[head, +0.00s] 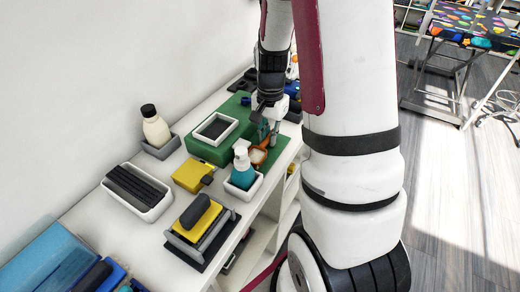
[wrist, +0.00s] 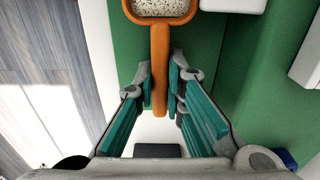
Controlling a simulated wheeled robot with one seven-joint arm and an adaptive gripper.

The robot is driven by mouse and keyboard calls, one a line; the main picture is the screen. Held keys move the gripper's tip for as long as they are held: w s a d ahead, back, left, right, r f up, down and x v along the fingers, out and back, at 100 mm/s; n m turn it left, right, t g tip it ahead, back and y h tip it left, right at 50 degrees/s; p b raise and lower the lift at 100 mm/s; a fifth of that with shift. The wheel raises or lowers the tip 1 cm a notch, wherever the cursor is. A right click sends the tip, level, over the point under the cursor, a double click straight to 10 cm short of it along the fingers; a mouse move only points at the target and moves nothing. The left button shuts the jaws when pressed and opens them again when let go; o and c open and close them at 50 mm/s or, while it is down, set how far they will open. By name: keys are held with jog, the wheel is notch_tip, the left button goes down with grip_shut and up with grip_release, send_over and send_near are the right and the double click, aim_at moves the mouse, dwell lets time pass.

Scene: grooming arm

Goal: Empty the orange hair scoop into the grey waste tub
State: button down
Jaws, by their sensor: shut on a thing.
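The orange hair scoop (wrist: 160,42) shows in the wrist view with its bowl at the top edge, full of speckled pale hair (wrist: 160,6). Its handle runs down between my fingers. My gripper (wrist: 161,80) is shut on that handle. In the head view the scoop (head: 258,156) is low over the green mat, its bowl level and pale inside, and my gripper (head: 268,128) is partly hidden by my arm. I cannot tell whether it touches the mat. A pale grey tub (head: 233,137) with a dark inside sits on the raised green block; I cannot tell if it is the waste tub.
A teal pump bottle (head: 242,170) stands in a white holder close to the scoop. The wall bounds the left side.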

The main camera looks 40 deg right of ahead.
jog(key=shift+r, duration=0.1)
jog(key=shift+r+p, duration=2.2)
jog(key=shift+r, duration=0.45)
